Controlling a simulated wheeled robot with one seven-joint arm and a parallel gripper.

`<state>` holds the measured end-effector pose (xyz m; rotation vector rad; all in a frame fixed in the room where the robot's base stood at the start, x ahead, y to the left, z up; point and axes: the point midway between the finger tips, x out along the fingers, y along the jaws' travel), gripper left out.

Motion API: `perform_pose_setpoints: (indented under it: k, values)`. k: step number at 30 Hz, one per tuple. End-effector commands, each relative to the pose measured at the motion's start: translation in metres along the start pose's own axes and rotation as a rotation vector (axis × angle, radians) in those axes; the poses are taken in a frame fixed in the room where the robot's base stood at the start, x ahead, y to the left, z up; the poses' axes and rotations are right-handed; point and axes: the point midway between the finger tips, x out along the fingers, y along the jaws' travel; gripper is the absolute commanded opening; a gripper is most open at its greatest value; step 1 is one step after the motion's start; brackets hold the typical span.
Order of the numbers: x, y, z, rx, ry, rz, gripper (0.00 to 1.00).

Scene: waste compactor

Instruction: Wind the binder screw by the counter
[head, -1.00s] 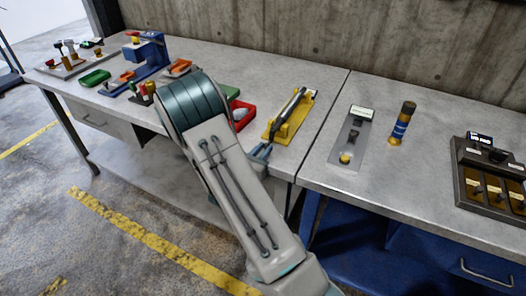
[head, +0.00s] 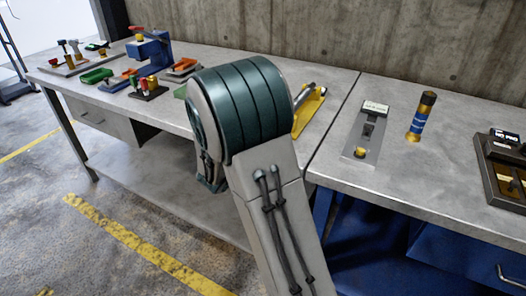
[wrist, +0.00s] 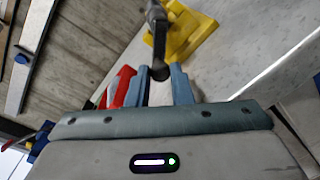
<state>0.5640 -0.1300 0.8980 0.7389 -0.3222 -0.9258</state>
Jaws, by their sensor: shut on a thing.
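The binder screw, a grey rod on a yellow base (head: 308,110), is at the right end of the left table. My arm covers most of it in the head view. In the wrist view its yellow base (wrist: 193,38) and grey rod (wrist: 158,30) show ahead of my gripper (wrist: 161,74). The two blue-grey fingers are shut on the dark rounded end of the rod. I cannot make out a counter reading on the screw.
A grey plate with a small label (head: 361,134) and a blue-banded cylinder (head: 421,117) stand on the right table. A dark box (head: 507,165) is at its right edge. A red tray (wrist: 120,88) lies close left of my fingers in the wrist view. Floor in front is clear.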

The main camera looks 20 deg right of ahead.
Motion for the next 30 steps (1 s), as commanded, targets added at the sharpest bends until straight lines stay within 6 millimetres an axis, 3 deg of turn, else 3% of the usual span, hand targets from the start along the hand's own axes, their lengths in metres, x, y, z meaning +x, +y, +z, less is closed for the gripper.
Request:
perform_pose_setpoints:
  k: [15, 30]
  values:
    - [-0.001, 0.011, 0.003, 0.448, 0.030, 0.007, 0.00]
    - [-0.002, 0.022, 0.013, 0.686, 0.048, 0.007, 0.00]
